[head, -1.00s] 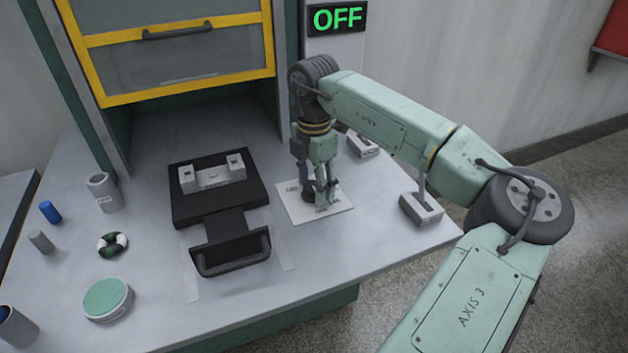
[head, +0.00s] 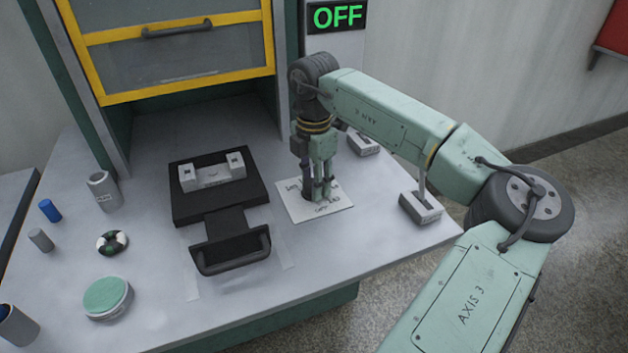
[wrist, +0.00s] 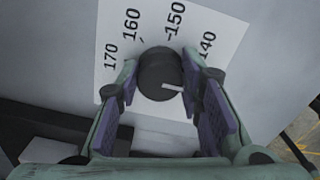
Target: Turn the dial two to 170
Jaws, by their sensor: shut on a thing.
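The dial (wrist: 160,76) is a dark round knob with a white pointer mark, on a white card (wrist: 118,78) printed with 170, 160, 150 and 140. In the wrist view the pointer is directed right and slightly down, on the 140 side and away from 170. My gripper (wrist: 160,68) has one finger on each side of the knob and is shut on it.
Left of the card is a black fixture (head: 183,212) with a silver bracket (head: 212,174) and front handle. Two grey blocks (head: 421,210) (head: 364,145) stand to the right. Small cylinders, a ring (head: 112,242) and a green-topped round container (head: 106,297) lie at far left. An OFF sign (head: 338,16) hangs behind.

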